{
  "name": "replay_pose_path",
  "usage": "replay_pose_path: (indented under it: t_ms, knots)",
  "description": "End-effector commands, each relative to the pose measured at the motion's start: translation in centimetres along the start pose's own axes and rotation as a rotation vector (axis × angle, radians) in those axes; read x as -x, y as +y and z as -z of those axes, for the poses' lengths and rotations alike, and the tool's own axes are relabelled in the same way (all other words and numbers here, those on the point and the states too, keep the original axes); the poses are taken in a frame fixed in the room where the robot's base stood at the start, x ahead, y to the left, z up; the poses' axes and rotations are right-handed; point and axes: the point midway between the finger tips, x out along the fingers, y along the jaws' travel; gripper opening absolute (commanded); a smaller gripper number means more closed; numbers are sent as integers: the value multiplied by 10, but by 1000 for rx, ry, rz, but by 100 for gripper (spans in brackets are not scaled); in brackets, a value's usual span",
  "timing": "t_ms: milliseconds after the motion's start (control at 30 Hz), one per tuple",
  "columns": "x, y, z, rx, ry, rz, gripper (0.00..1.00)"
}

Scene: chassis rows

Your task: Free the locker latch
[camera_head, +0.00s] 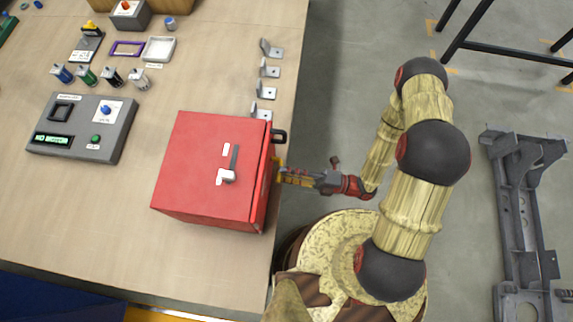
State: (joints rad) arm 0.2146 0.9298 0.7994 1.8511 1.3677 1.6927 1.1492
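A red locker (205,165) stands on the wooden table near its right edge. On its top is a grey lever with a silver knob (228,176), with small white marks beside it; I cannot tell whether this is the latch. A black handle (279,135) sticks out at the locker's upper right side. My gripper (280,173) is at the locker's right face, close to it or touching, below the black handle. Its fingertips are small and partly merge with the locker's edge, so I cannot tell whether they are open or hold anything.
A grey console (82,128) with a green display reading "NO MOTOR" lies left of the locker. Several metal brackets (265,90) line the table's right edge above it. Several small motors (112,77) stand further left. A grey chassis frame (520,215) lies at the right.

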Motion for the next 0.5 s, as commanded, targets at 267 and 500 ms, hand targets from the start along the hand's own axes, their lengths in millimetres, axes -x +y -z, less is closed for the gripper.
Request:
replay_pose_path:
  t_ms: [267, 500]
  knots:
    - [0, 0, 0, 0, 1, 0, 30]
    - [8, 0, 0, 0, -2, -1, 30]
